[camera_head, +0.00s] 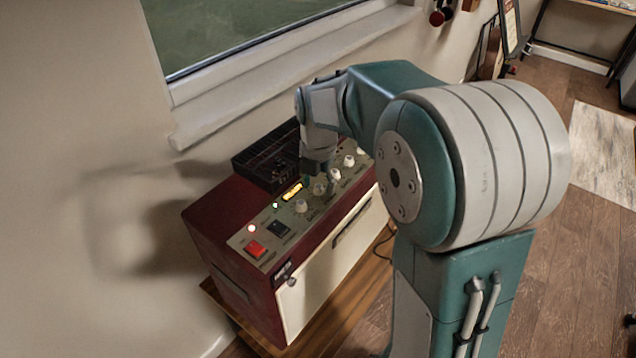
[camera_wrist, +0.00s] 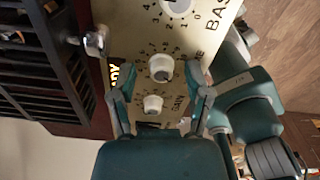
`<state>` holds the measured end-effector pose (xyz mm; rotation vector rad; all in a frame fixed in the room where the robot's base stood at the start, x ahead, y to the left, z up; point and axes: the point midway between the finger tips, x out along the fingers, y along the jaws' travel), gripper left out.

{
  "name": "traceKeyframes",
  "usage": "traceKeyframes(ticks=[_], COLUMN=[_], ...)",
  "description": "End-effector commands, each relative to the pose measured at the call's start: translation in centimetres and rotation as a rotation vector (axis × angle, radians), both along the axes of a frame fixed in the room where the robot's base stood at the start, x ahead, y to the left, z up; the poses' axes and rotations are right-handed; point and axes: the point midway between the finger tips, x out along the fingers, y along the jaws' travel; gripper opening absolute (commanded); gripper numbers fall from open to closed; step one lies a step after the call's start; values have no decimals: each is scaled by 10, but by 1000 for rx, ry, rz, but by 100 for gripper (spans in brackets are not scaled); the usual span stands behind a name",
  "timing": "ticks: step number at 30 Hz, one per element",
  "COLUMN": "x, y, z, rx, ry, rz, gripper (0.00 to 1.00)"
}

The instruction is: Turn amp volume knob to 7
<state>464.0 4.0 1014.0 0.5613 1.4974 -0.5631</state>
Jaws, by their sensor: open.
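The amp (camera_head: 235,235) is a dark red box with a cream front and a control panel on top. My gripper (camera_wrist: 164,80) is open, with one finger on each side of these knobs and no visible contact. In the head view my gripper (camera_head: 318,168) is low over the panel.
The bass knob (camera_wrist: 178,6) is beyond the volume knob. A red switch (camera_head: 255,248) and a lit amber display (camera_head: 292,191) are on the panel. A black slatted rack (camera_head: 262,163) lies on the amp behind the knobs. The window sill (camera_head: 270,82) is close behind.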

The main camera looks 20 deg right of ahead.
Motion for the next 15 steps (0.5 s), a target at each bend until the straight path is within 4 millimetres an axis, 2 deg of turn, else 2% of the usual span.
traceKeyframes(ticks=[1, 2, 3, 5, 15], x=[0, 0, 0, 0, 0], y=[0, 0, 0, 0, 0], z=[0, 0, 0, 0, 0], rx=[0, 0, 0, 0, 1], ry=[0, 0, 0, 0, -1], rz=[0, 0, 0, 0, -11], gripper=[59, 45, 28, 1, 0])
